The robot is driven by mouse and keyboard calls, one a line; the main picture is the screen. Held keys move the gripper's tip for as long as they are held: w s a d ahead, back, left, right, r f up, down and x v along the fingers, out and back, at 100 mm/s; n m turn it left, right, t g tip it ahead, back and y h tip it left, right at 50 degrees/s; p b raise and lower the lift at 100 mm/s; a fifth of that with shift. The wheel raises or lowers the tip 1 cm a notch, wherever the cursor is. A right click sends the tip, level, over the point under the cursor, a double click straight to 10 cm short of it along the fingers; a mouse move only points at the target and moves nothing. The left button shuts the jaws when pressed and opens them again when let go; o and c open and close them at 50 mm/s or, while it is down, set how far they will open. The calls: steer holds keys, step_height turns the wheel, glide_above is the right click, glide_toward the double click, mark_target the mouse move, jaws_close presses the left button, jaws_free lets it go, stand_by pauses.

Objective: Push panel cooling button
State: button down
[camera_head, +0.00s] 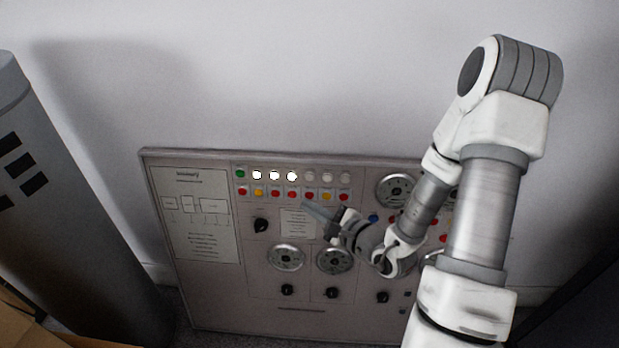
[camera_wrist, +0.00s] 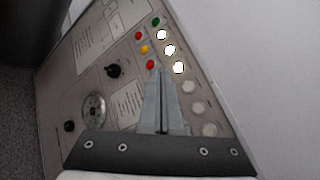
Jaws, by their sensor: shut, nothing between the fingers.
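A grey control panel (camera_head: 200,290) leans against the wall and also shows in the wrist view (camera_wrist: 62,92). Its upper row has a green button (camera_head: 240,174), three bright white ones (camera_head: 274,175) and several dull white ones (camera_head: 326,177). The row below holds red and yellow buttons (camera_head: 258,191). The labels are too small to read, so I cannot tell which button is cooling. My gripper (camera_head: 306,206) is shut and empty, its tips just below the lower row. In the wrist view my gripper (camera_wrist: 164,72) hides part of that row; contact cannot be told.
Several dials (camera_head: 286,257) and black knobs (camera_head: 261,225) stand out from the panel below the buttons. A dark grey cylinder (camera_head: 75,215) stands at left, with a cardboard box (camera_head: 30,325) at lower left. The wall above the panel is clear.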

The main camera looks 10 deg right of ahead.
mark_target(310, 178)
steer(key=w+d+f, duration=0.1)
steer(key=w+d, duration=0.1)
steer(key=w, duration=0.6)
steer(key=shift+d+f, duration=0.35)
steer(key=shift+f, duration=0.05)
steer(key=shift+w, duration=0.15)
stand_by(1.7)
steer(key=shift+w+d+b, duration=0.1)
steer(key=shift+w+b, duration=0.25)
steer(key=shift+b, duration=0.05)
steer(key=shift+w+d+f, duration=0.1)
steer(key=shift+w+f, duration=0.05)
steer(key=shift+w, duration=0.2)
stand_by(0.8)
steer(key=shift+s, duration=0.1)
steer(key=shift+s+a, duration=0.2)
steer(key=shift+s, duration=0.45)
